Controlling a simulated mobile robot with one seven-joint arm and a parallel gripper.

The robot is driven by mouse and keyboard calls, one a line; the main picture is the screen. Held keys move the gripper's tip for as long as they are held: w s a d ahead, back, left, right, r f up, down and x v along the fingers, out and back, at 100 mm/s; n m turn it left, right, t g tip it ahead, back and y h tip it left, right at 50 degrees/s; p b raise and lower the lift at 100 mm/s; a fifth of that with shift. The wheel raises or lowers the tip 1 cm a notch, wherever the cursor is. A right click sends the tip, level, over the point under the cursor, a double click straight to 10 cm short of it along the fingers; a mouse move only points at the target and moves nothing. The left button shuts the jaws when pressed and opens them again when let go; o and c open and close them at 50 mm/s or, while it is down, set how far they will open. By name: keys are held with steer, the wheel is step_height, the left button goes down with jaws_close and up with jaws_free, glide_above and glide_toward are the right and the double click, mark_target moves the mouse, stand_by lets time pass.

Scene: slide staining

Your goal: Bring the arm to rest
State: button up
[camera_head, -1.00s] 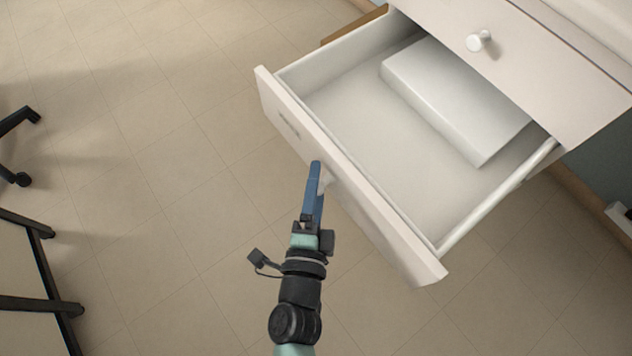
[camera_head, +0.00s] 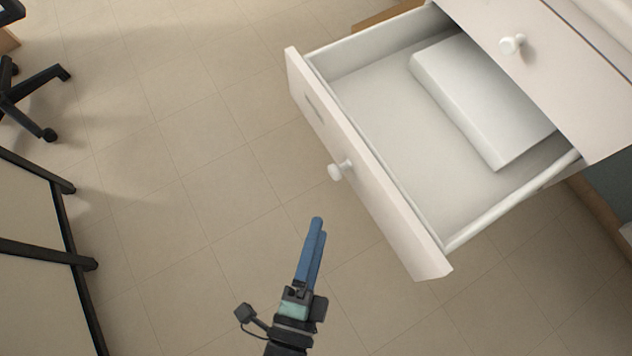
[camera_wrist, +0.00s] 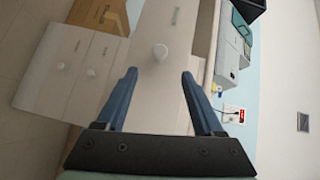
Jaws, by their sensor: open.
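My gripper (camera_head: 318,226) has blue fingers and hangs over the bare floor, in front of and apart from the open drawer (camera_head: 398,215). In the wrist view my gripper (camera_wrist: 160,82) is open, with nothing between its fingers. The drawer's white round knob (camera_head: 340,170) is free, a little beyond the fingertips in the head view. A white knob (camera_wrist: 160,52) also shows between and beyond the fingers in the wrist view.
The drawer is pulled well out and holds a white box (camera_head: 485,100). A closed drawer with a knob (camera_head: 512,44) is above it. A black-framed piece of furniture (camera_head: 75,262) and a chair base (camera_head: 35,95) stand at the left. Tiled floor (camera_head: 190,200) between is clear.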

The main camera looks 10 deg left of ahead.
stand_by(0.5)
steer(key=w+a+r+n+t+y, duration=0.15)
steer(key=w+r+n, duration=0.25)
steer(key=w+r, duration=0.45)
steer(key=w+a+r+n+t+y, duration=0.1)
steer(key=w+r+n+t+y, duration=0.3)
steer(key=r, duration=0.8)
steer(key=w+a+r+n+t+h, duration=0.1)
steer(key=w+r+n, duration=0.2)
steer(key=w+r, duration=0.55)
steer(key=s+d+r+n+t+h+p, duration=0.1)
steer(key=s+d+r+n, duration=0.15)
steer(key=r, duration=0.85)
steer(key=s+d+r+n+t+h, duration=0.1)
steer(key=s+r+n+t, duration=0.15)
steer(key=r, duration=0.85)
steer(key=s+d+r+n+h+p, duration=0.1)
steer(key=s+d+r+n, duration=0.15)
steer(key=r, duration=0.75)
step_height(320, 180, up, 30)
steer(key=p, duration=2.9)
steer(key=shift+s+a+f+m, duration=0.15)
steer(key=shift+s+a+m, duration=0.1)
steer(key=shift+a+m, duration=0.15)
